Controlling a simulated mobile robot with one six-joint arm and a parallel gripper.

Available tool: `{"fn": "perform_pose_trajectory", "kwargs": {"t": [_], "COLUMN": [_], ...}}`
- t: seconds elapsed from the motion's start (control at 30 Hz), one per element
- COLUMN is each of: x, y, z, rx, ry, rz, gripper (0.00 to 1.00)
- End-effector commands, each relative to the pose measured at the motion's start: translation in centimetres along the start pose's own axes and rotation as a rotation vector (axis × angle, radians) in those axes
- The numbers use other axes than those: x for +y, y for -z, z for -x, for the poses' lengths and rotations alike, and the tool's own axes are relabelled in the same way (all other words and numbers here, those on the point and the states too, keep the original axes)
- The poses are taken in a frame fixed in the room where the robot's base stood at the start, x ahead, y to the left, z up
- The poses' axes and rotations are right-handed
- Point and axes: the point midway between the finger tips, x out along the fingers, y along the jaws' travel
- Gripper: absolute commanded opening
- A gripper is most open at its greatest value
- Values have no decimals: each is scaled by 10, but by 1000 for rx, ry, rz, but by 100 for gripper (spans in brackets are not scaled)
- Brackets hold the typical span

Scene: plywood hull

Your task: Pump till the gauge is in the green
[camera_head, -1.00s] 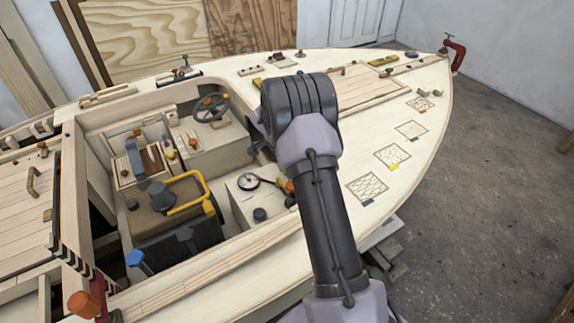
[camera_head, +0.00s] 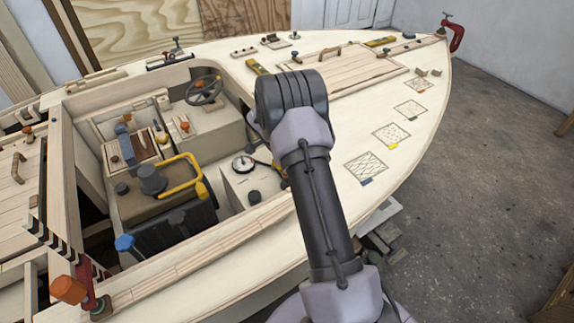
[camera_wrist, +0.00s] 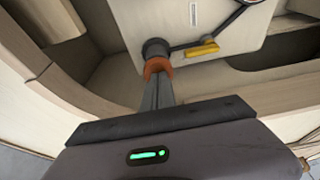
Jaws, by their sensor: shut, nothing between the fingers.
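The round white gauge (camera_head: 242,163) lies on a pale panel in the cockpit. Its needle and any green band are too small to read. A dark hose runs right from it. In the wrist view, only the gauge's edge (camera_wrist: 247,2) shows at the top. There the hose leads to a dark round fitting (camera_wrist: 155,48) with an orange collar (camera_wrist: 157,66); this looks like part of the pump. My gripper (camera_wrist: 157,80) is shut and empty, its fingers reaching up to the collar; contact is unclear. A yellow part (camera_wrist: 203,48) lies right of it. In the head view my arm hides the gripper.
A black-sided box with a yellow handle (camera_head: 182,187) stands left of the gauge. A black knob (camera_head: 253,197) sits on the gauge panel. The steering wheel (camera_head: 204,90) is farther back. The cockpit's wooden side (camera_head: 215,240) rises in front. The right deck holds patterned patches (camera_head: 366,167).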

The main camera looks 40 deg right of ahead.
Motion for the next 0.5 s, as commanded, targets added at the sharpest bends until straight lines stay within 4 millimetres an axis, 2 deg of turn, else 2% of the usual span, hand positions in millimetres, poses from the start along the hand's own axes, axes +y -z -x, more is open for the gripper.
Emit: {"fn": "perform_pose_trajectory", "kwargs": {"t": [0.03, 0.33, 0.43, 0.5], "x": [1, 2, 2, 1], "y": [-4, -4, -1, 4], "z": [-12, -9, -4, 7], "rx": [-1, -3, -3, -2], "ry": [-2, -6, -6, -4], "rz": [0, 1, 1, 1], "gripper": [0, 0, 0, 0]}}
